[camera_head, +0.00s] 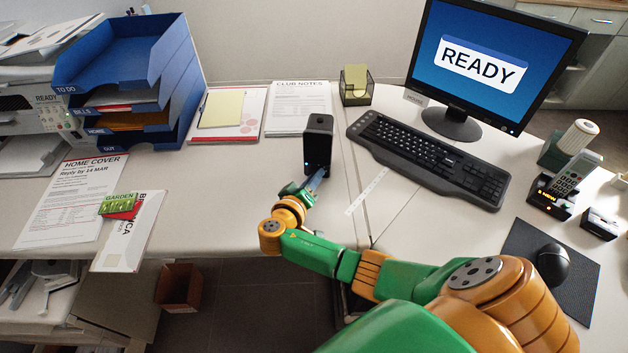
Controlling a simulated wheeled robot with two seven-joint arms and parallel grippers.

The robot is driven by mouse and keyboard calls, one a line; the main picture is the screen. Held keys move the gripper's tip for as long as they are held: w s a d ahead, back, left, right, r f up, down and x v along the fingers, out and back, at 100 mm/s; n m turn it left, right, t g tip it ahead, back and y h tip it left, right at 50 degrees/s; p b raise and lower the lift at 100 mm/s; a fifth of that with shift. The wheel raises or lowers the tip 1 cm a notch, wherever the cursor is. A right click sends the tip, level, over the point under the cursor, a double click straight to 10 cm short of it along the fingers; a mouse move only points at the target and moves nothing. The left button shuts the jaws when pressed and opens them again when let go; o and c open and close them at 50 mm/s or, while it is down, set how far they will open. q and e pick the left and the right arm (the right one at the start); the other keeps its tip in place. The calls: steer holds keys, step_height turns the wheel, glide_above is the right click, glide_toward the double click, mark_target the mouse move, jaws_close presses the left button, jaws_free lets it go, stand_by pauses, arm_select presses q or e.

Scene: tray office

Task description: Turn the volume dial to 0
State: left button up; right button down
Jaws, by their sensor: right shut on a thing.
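A small black speaker (318,138) stands upright on the desk, left of the keyboard. A tiny blue light shows low on its front. My right gripper (317,181) reaches up to the lower front of the speaker and is shut on the volume dial there. The dial itself is hidden by the fingers, so its setting cannot be read. My left gripper is not in view.
A black keyboard (432,158) and a monitor reading READY (482,62) stand to the right. A phone in its dock (566,180) and a mouse (552,265) are further right. Papers (298,107) and a blue tray stack (128,72) are left.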

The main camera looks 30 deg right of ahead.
steer(key=shift+w+a+f+n+h+b, duration=0.15)
steer(key=shift+n+h+b, duration=0.4)
steer(key=shift+n, duration=0.3)
steer(key=shift+s+d+f+n+h+b, duration=0.1)
steer(key=shift+n+h+b, duration=0.25)
steer(key=shift+n+b, duration=0.4)
steer(key=shift+r, duration=0.1)
steer(key=c, duration=0.7)
jaws_free()
